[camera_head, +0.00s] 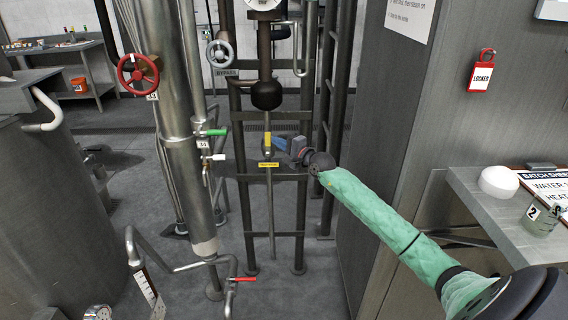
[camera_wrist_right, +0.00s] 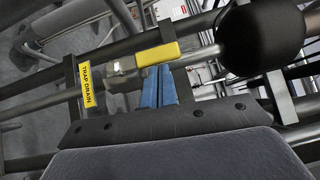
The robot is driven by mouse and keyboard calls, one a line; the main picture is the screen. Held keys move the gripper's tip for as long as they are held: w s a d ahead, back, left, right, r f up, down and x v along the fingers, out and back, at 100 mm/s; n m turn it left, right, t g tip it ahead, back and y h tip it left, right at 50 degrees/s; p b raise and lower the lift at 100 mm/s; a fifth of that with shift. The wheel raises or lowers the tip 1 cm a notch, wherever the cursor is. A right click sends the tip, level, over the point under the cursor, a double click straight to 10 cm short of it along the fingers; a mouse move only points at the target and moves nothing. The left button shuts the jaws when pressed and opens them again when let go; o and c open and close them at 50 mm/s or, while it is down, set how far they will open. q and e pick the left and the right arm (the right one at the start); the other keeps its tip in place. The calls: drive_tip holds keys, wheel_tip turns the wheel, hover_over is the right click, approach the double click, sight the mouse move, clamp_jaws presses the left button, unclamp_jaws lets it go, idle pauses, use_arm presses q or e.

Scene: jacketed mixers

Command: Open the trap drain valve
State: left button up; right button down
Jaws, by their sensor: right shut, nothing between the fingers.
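The trap drain valve sits on a thin vertical pipe below a dark round bulb. Its yellow lever (camera_head: 268,138) looks in line with the pipe, and it also shows in the right wrist view (camera_wrist_right: 157,55). A yellow "TRAP DRAIN" tag (camera_wrist_right: 86,85) is beside the valve; it shows in the head view (camera_head: 268,164) just below the lever. My right gripper (camera_head: 277,143) has blue fingers that are shut and empty. In the right wrist view its fingertips (camera_wrist_right: 159,68) are right at the lever's edge; I cannot tell whether they touch. My left gripper is not in view.
The dark bulb (camera_head: 266,95) and frame bars surround the valve. A steel column (camera_head: 182,150) with green- and white-handled valves stands to the left. A grey cabinet wall (camera_head: 375,130) is close to my right arm. A red-handled valve (camera_head: 243,279) is low in front.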

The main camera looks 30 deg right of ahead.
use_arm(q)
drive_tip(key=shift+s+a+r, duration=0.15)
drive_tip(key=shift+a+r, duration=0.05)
use_arm(e)
drive_tip(key=shift+a+r, duration=0.1)
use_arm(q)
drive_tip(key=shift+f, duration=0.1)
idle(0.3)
